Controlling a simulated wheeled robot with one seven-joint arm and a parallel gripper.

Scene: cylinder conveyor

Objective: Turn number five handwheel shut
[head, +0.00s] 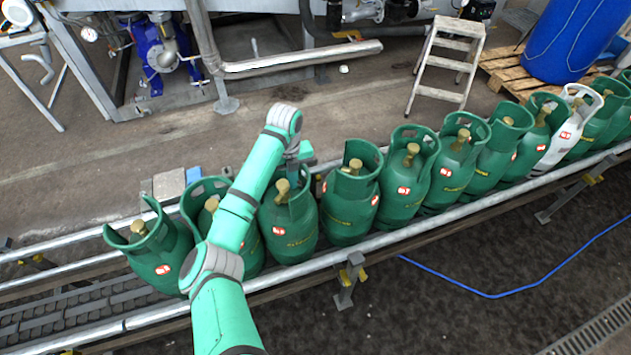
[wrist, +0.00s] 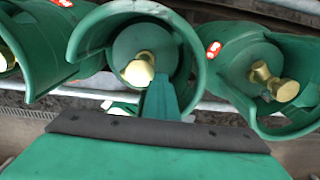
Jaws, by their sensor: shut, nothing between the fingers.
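A row of green gas cylinders stands upright on the conveyor, each with a brass valve and handwheel inside a collar. No numbers are readable, so I cannot tell which is number five. My gripper (head: 294,172) is over the third cylinder from the left (head: 290,228), close to its brass valve (head: 282,188). In the wrist view my gripper (wrist: 163,98) is shut and empty, its teal fingers just beside a brass handwheel (wrist: 138,73) inside a collar (wrist: 98,35). Contact cannot be told. Another brass handwheel (wrist: 284,90) shows at the right. My arm hides part of the second cylinder.
Metal rails (head: 385,240) run along the conveyor on both sides. One white cylinder (head: 562,130) stands among the green ones at the right. A stepladder (head: 447,65), a blue drum (head: 570,40) on a pallet and pipework stand behind. A blue hose (head: 490,296) lies on the front floor.

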